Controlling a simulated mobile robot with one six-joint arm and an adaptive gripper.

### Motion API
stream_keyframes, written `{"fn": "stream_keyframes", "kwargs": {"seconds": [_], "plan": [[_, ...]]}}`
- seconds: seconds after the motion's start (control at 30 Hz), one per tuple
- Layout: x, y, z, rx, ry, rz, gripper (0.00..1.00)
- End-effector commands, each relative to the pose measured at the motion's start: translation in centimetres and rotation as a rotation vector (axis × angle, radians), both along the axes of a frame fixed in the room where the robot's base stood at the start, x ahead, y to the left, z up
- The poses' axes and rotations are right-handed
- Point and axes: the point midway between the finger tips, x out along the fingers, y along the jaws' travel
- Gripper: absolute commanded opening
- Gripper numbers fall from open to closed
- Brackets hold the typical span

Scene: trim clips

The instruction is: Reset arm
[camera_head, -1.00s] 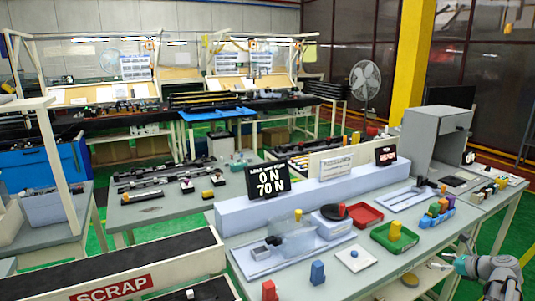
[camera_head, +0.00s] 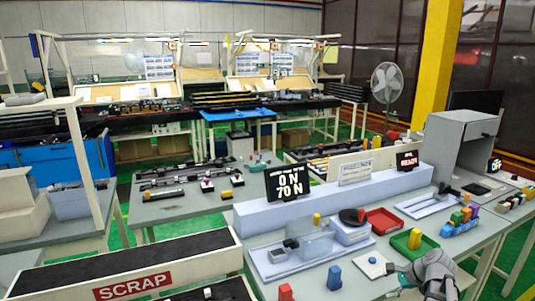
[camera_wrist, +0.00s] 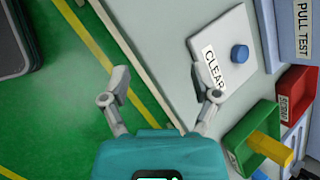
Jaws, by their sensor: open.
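My gripper (camera_head: 388,281) is at the front edge of the near bench, just right of a white plate with a blue button. In the wrist view my gripper (camera_wrist: 160,88) has its two fingers spread wide with nothing between them. The bench edge and green floor show beyond the gap. The white plate (camera_wrist: 220,50), marked CLEAR, and its blue button (camera_wrist: 240,53) lie just beyond the right finger. The plate also shows in the head view (camera_head: 385,270).
A green tray (camera_head: 397,243) with a yellow block (camera_head: 415,238) and a red tray (camera_head: 383,219) stand behind my gripper. Blue (camera_head: 334,278) and red (camera_head: 285,292) blocks stand to the left. Green floor (camera_wrist: 50,110) is open beside the bench.

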Motion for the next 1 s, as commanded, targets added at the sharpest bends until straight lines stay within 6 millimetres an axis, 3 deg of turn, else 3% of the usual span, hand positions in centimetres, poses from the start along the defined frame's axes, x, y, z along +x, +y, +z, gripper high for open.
{"fn": "stream_keyframes", "kwargs": {"seconds": [0.1, 0.5, 1.0], "plan": [[-0.7, 3.6, -0.5, -0.093, -0.001, 0.153, 0.79], [-3.7, 12.7, -1.9, -0.380, -0.013, 0.676, 0.79], [-8.7, 20.7, -2.3, -0.664, -0.021, 1.327, 0.79]]}}
